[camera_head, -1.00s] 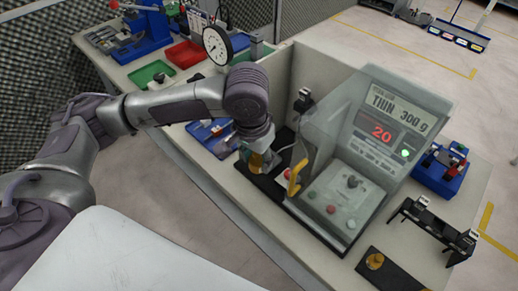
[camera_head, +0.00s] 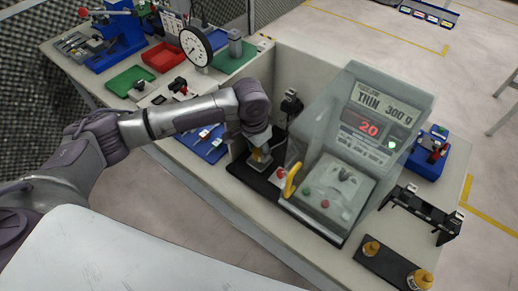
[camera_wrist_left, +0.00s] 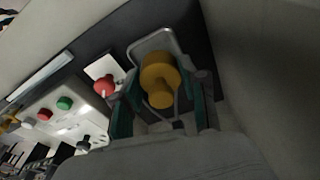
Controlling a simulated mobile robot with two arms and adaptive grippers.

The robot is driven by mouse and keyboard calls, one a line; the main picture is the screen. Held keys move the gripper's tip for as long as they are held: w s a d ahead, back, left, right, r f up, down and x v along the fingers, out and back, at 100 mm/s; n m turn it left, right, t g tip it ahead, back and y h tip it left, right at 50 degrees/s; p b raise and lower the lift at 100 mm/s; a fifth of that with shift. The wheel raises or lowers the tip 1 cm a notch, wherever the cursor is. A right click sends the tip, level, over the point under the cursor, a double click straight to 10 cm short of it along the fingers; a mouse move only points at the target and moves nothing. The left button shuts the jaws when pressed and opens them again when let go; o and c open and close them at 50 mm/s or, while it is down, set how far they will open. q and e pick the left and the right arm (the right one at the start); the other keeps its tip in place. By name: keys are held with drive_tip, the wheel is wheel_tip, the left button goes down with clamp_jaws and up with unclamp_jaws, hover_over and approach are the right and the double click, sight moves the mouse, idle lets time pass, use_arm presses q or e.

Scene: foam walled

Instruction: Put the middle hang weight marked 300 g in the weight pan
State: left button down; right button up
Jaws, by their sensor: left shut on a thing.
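My left gripper (camera_head: 258,160) is at the left side of the grey testing machine (camera_head: 345,180), over its black base. It is shut on a brass-yellow hang weight (camera_wrist_left: 160,80). In the left wrist view the weight sits between the two fingers, over a rounded grey metal piece (camera_wrist_left: 152,42) that looks like the weight pan. I cannot tell whether the weight touches it. The weight's marking is not readable. Two other brass weights, a smaller one (camera_head: 371,248) and a larger one (camera_head: 420,279), stand on a black holder (camera_head: 393,264) with a gap between them. My right gripper is not in view.
The machine's panel reads "THIN 300 g" and a red 20. A yellow handle (camera_head: 291,180) is close right of my gripper. A black stand (camera_head: 424,212) is at the right. A dial gauge (camera_head: 196,46) and red and green trays are farther back on the bench.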

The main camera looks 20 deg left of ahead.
sight(255, 154)
use_arm(q)
drive_tip(key=shift+d+f, duration=0.1)
drive_tip(key=shift+f, duration=1)
drive_tip(key=c, duration=0.6)
unclamp_jaws()
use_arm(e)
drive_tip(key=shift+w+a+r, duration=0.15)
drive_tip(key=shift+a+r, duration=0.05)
use_arm(q)
drive_tip(key=r, duration=0.4)
drive_tip(key=r+b, duration=0.1)
drive_tip(key=r, duration=0.3)
drive_tip(key=s+a+r, duration=0.1)
drive_tip(key=r, duration=0.4)
drive_tip(key=shift+s+r+b, duration=0.1)
drive_tip(key=shift+b, duration=0.25)
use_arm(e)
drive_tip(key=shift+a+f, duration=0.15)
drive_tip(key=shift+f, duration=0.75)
